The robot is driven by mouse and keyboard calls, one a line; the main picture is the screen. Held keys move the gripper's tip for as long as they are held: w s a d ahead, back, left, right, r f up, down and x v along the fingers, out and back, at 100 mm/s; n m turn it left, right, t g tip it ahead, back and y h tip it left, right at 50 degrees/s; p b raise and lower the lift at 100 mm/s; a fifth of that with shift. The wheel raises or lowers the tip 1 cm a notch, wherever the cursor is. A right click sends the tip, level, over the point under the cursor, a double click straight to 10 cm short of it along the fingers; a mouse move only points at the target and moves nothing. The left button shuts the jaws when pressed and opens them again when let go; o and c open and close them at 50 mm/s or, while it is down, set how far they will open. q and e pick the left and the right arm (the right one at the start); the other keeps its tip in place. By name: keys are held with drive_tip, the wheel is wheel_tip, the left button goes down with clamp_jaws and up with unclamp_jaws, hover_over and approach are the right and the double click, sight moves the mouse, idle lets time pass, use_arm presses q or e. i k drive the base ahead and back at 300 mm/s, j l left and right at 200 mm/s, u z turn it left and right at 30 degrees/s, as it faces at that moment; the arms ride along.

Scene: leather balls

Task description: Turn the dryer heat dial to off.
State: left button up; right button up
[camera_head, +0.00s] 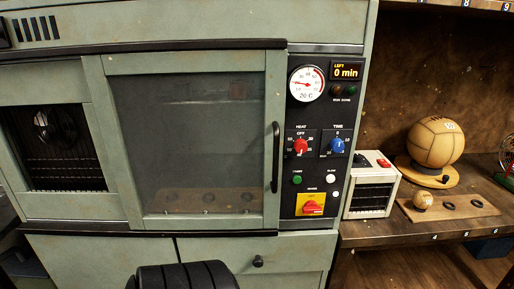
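The dryer is a grey-green cabinet with a glass door (190,140) that is shut. Its black control panel (294,122) is right of the door. The red heat dial (301,146) sits on the panel's left side under the word HEAT, with OFF marked above it. Its pale pointer seems turned to the lower left, away from OFF, but it is small. The blue time dial (337,146) is right of it. Neither of my grippers shows in this view.
Above the dials are a round gauge (306,83) and a display (346,71) reading 0 min. Below are a green button (297,180) and a red switch (313,208) on yellow. A white heater-like box (372,187) and a leather ball (435,142) stand on the right shelf.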

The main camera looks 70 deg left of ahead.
sight(300, 146)
drive_tip(key=u, duration=1.7)
drive_tip(key=l+u, duration=0.1)
drive_tip(key=l, duration=0.8)
drive_tip(key=i, duration=0.05)
